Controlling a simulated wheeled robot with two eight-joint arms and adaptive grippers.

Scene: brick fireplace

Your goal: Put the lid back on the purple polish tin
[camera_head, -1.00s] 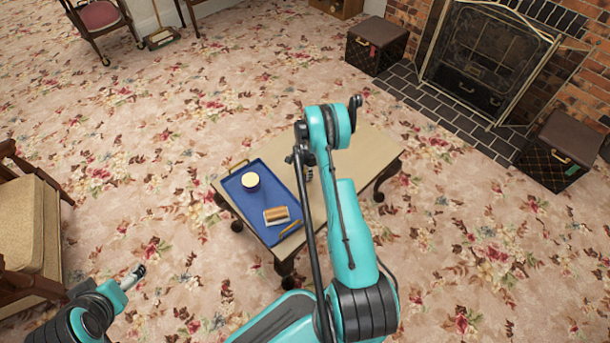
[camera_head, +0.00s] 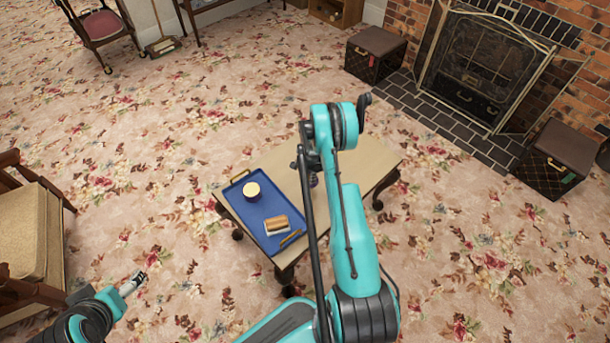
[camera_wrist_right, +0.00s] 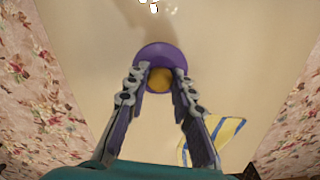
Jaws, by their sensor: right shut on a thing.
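The purple lid (camera_wrist_right: 162,57) is a round disc with a gold knob (camera_wrist_right: 160,80), seen in the right wrist view over the pale tabletop. My right gripper (camera_wrist_right: 162,84) is shut on the lid, its fingertips at the knob. I cannot tell whether the lid touches the table. A bit of purple shows beside my right arm in the head view (camera_head: 314,181). The round tin (camera_head: 252,190), with a cream top and darker side, stands on the blue tray, left of my right arm. My left gripper (camera_head: 133,283) is off to the left, away from the table; its jaws are too small to read.
The blue tray (camera_head: 240,208) lies on the left of the low wooden table (camera_head: 368,160). It also holds a brush (camera_head: 277,225) and a thin brown item (camera_head: 290,238). A striped cloth (camera_wrist_right: 225,130) shows in the wrist view. An armchair (camera_head: 30,235) stands left; carpet lies between.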

